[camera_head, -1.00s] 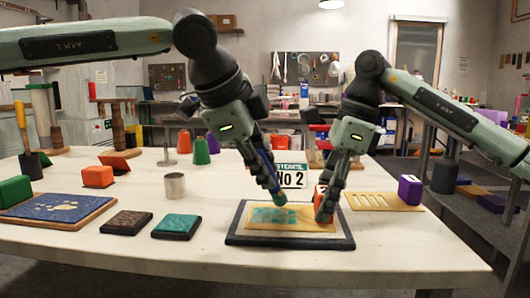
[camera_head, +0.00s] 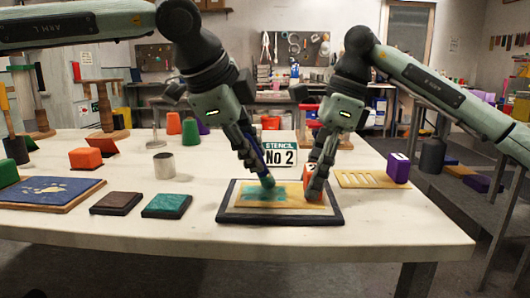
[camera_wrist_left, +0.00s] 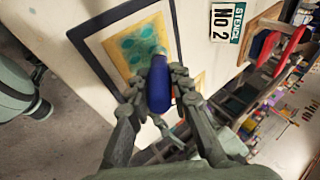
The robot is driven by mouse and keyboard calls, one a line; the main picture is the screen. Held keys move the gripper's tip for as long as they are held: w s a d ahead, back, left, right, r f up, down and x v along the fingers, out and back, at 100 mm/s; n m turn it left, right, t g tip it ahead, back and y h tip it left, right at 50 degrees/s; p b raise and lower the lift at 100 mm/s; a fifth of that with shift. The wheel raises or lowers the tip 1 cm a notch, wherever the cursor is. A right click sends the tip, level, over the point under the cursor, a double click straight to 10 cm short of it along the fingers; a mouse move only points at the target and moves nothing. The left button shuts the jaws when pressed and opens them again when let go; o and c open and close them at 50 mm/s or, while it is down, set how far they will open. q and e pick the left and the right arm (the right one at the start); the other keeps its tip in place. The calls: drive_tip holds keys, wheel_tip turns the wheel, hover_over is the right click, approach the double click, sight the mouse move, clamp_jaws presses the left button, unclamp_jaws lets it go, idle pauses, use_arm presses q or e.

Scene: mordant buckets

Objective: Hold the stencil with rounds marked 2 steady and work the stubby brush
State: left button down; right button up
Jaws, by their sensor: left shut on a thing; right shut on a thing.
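The yellow stencil (camera_head: 232,198) lies flat on a dark-framed board (camera_head: 240,217), with teal paint over its rounds. An orange-red block (camera_head: 310,170) marked 2 stands at its right end. My right gripper (camera_head: 315,187) is shut on this block and partly hides it. My left gripper (camera_head: 257,165) is shut on the stubby brush (camera_head: 267,182), which has a blue handle and a teal-green head. The brush is tilted, its head down at the painted area; I cannot tell whether it touches. The left wrist view shows the blue handle (camera_wrist_left: 159,85) between the fingers.
A second stencil with slots (camera_head: 362,180) and a purple block (camera_head: 397,168) lie to the right. Teal (camera_head: 167,205) and brown (camera_head: 116,203) pads and a blue printed board (camera_head: 40,191) lie left. A "STENCIL No 2" sign (camera_head: 281,154) stands behind. The table front is clear.

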use_arm(q)
drive_tip(key=shift+d+r, duration=0.1)
drive_tip(key=shift+r, duration=3.85)
use_arm(e)
drive_tip(key=o, duration=1.2)
